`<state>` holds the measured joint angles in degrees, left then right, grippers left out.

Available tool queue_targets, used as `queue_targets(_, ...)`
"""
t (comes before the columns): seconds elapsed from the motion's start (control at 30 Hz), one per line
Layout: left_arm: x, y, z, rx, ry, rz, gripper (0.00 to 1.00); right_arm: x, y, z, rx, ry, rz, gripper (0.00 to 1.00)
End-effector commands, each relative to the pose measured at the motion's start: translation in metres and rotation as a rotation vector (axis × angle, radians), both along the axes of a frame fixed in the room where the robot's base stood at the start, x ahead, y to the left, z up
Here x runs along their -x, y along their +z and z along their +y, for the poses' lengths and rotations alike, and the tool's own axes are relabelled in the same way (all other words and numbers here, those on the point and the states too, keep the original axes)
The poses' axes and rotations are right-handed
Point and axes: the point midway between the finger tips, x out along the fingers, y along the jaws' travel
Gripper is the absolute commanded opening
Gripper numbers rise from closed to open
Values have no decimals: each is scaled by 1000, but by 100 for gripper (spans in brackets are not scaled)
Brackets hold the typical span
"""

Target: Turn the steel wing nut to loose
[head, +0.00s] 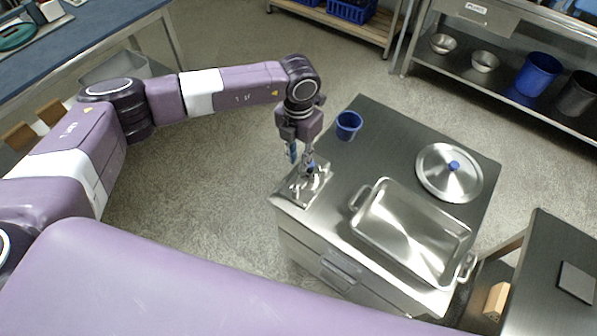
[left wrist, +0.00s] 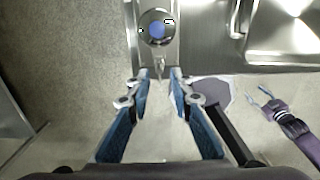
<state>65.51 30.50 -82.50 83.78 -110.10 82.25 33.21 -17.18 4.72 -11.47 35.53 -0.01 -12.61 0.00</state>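A small steel fixture (head: 304,187) sits at the near left corner of the steel cabinet top. In the left wrist view it has a round steel part with a blue centre (left wrist: 158,29) and a small narrow steel piece (left wrist: 160,68) below it. I cannot clearly tell which piece is the wing nut. My left gripper (head: 302,160) points down over the fixture, and its fingers partly hide it. In the left wrist view the left gripper (left wrist: 159,78) is open, with the narrow piece just ahead of and between its tips. My right gripper (left wrist: 258,95) appears far off, fingers apart.
On the cabinet top stand a blue cup (head: 348,125), a round steel lid (head: 448,173) with a blue knob and a large steel pan (head: 413,232). A side table (head: 553,270) is at the lower right. Shelves with bowls and buckets stand at the back right.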

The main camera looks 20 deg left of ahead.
Motion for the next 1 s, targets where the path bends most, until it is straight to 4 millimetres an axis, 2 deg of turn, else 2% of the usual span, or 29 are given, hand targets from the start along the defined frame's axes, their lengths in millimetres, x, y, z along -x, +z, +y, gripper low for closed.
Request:
queue_targets(0.13,0,-11,4,-16,3,3,20,0,6,0,0,0,0,50)
queue_targets(0.4,1,-55,3,-13,2,4,20,0,19,0,0,0,0,50)
queue_targets(0.53,0,-69,3,-11,2,4,20,0,22,0,0,0,0,50)
queue_targets(0.7,0,-77,3,-10,1,1,20,0,22,1,-1,-1,0,50)
queue_targets(0.9,0,-77,3,-9,1,1,20,0,22,3,-3,-2,0,50)
queue_targets(1.0,0,-77,3,-9,1,1,12,0,22,3,-4,-2,0,50)
